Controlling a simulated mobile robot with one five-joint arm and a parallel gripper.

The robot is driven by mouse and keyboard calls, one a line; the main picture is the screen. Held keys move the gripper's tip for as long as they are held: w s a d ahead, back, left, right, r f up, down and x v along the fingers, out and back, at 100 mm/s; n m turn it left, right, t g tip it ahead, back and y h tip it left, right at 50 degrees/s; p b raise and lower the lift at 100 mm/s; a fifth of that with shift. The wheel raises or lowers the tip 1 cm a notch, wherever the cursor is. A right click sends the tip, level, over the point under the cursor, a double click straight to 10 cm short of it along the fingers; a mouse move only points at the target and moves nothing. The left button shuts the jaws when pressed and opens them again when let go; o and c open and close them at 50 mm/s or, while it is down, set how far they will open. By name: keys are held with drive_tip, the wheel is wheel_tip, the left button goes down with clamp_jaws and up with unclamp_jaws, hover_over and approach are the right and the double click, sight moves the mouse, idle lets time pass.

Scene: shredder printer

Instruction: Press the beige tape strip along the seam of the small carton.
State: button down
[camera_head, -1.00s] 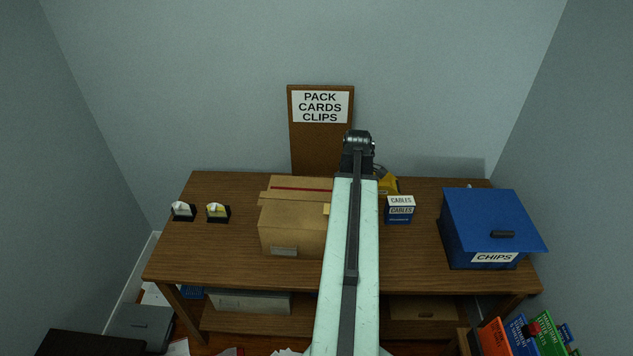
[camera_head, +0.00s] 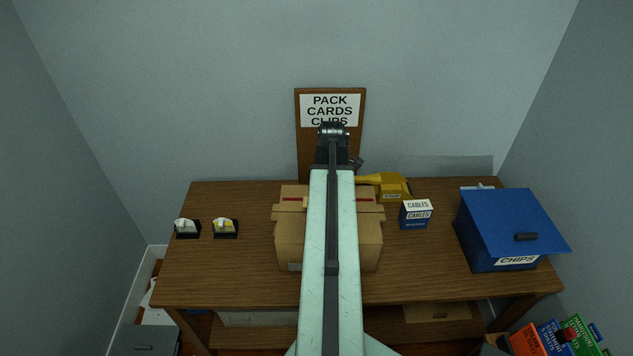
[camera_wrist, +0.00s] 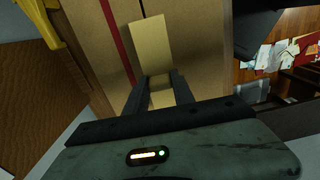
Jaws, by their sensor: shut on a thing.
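The small carton (camera_head: 290,240) stands closed on the wooden table, with a red line across its top and flaps sticking out at the sides. My gripper is hidden behind my arm in the head view. In the wrist view my gripper (camera_wrist: 160,82) is shut on the beige tape strip (camera_wrist: 152,48), which extends out past the fingertips over the carton top (camera_wrist: 192,40). The strip lies beside the red line and about over the dark seam. I cannot tell whether it touches the carton. A small pale piece left of my arm in the head view may be its end.
A yellow tape dispenser (camera_head: 388,186) stands behind the carton to the right. A blue and white cables box (camera_head: 416,215) and a blue chips bin (camera_head: 505,230) stand further right. Two small black holders (camera_head: 187,229) (camera_head: 225,229) are at left. The table's left front is clear.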

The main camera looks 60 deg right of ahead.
drive_tip(key=shift+w+d+r+p, duration=0.1)
drive_tip(key=shift+w+r+p, duration=0.05)
drive_tip(key=shift+r+p, duration=0.75)
drive_tip(key=shift+w+d+r+p, duration=0.1)
drive_tip(key=shift+r+p, duration=0.75)
drive_tip(key=shift+f+b, duration=0.25)
drive_tip(key=shift+b, duration=0.05)
drive_tip(key=shift+f, duration=0.1)
wheel_tip(320, 180, down, 7)
drive_tip(key=b, duration=0.7)
drive_tip(key=shift+s, duration=0.1)
drive_tip(key=shift+f+b, duration=0.45)
drive_tip(key=shift+b, duration=0.1)
drive_tip(key=c, duration=1)
unclamp_jaws()
drive_tip(key=shift+r, duration=0.15)
